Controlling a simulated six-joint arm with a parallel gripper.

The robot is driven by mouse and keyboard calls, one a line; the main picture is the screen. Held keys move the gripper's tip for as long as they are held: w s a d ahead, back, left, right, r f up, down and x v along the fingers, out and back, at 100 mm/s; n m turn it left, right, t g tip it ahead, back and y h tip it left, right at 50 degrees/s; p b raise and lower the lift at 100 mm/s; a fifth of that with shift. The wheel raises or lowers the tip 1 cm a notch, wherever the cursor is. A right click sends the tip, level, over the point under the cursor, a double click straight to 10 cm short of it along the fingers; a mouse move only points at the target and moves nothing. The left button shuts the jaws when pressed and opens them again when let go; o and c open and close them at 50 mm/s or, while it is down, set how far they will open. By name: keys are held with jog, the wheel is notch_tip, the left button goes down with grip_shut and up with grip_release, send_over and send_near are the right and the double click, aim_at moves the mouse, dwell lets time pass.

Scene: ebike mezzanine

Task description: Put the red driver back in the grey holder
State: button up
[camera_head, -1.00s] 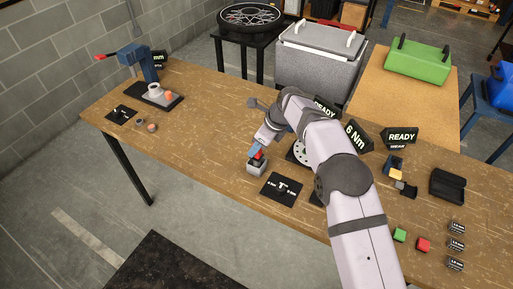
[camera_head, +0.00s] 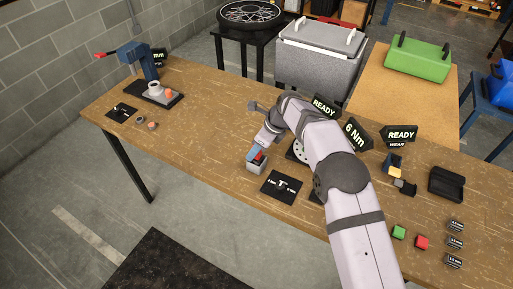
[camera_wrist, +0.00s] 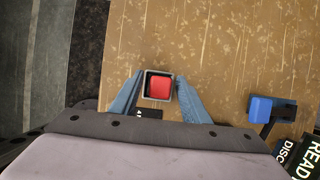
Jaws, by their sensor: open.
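The red driver (camera_wrist: 159,89) stands inside the square grey holder (camera_wrist: 147,94), seen from above in the wrist view; the holder's rim surrounds its red top. In the head view the grey holder (camera_head: 256,168) sits on the wooden bench, with a bit of red at its top partly hidden by my fingers. My gripper (camera_wrist: 155,95) is open, with one blue finger on each side of the holder. It also shows over the holder in the head view (camera_head: 258,157). I cannot tell whether the fingers touch the holder.
A black switch plate (camera_head: 281,187) lies close to the holder. A blue press-like fixture (camera_head: 148,66) stands at the far left. The bench (camera_head: 205,125) is clear left of the holder.

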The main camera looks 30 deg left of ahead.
jog(key=b+v, duration=0.3)
jog(key=v, duration=0.9)
jog(key=shift+r, duration=0.15)
jog(key=s+d+f+n+h, duration=0.1)
jog(key=d+n, duration=0.3)
jog(key=d, duration=0.8)
jog(key=s+d+f+n+h, duration=0.15)
jog(key=d+n, duration=0.25)
jog(key=d, duration=0.8)
jog(key=s+d+f+n+h, duration=0.1)
jog(key=s+d+f+n, duration=0.2)
jog(key=s+d+n, duration=0.2)
jog(key=s+d+f+n+h, duration=0.1)
jog(key=s+d+f+n, duration=0.2)
jog(key=s+d, duration=0.9)
jog(key=s+n, duration=0.2)
jog(key=s, duration=0.1)
jog(key=shift+s+d, duration=0.25)
